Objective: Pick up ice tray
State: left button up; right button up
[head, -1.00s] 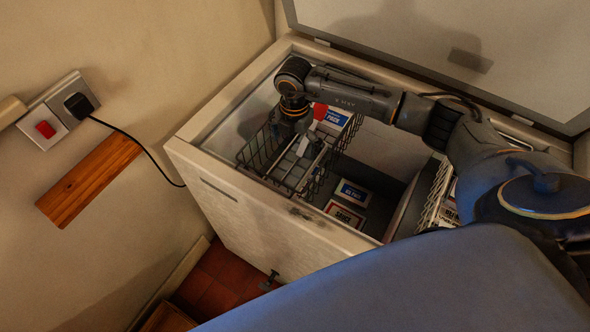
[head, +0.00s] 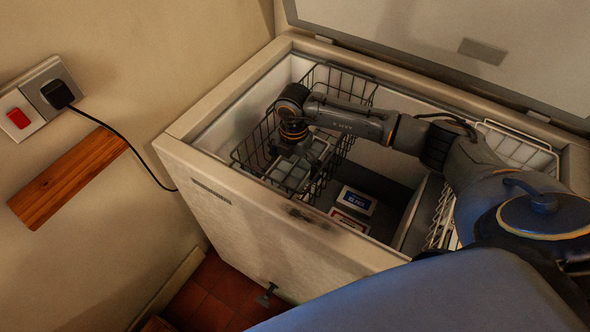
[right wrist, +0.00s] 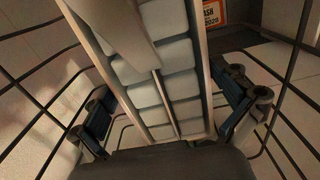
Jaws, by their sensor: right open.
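The ice tray (right wrist: 168,85) has two rows of pale cubes in a grey frame. It lies inside a wire basket (head: 252,150) in the open chest freezer. In the head view the ice tray (head: 290,176) shows partly below my right gripper (head: 292,158), whose fingers are hard to make out there. In the right wrist view my right gripper (right wrist: 170,108) is open, one finger on each side of the tray. Gaps show between the fingers and the tray's sides. My left gripper is not in view.
The freezer's front rim (head: 270,205) and the basket wires lie close around the gripper. Labelled packs (head: 356,200) lie on the freezer floor to the right. Another white wire basket (head: 515,150) is at the right. The raised lid (head: 450,40) stands behind.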

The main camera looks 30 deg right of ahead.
jog(key=shift+c, duration=0.2)
jog(key=c, duration=1.4)
jog(key=shift+r, duration=0.1)
jog(key=shift+c, duration=0.3)
jog(key=shift+r, duration=0.15)
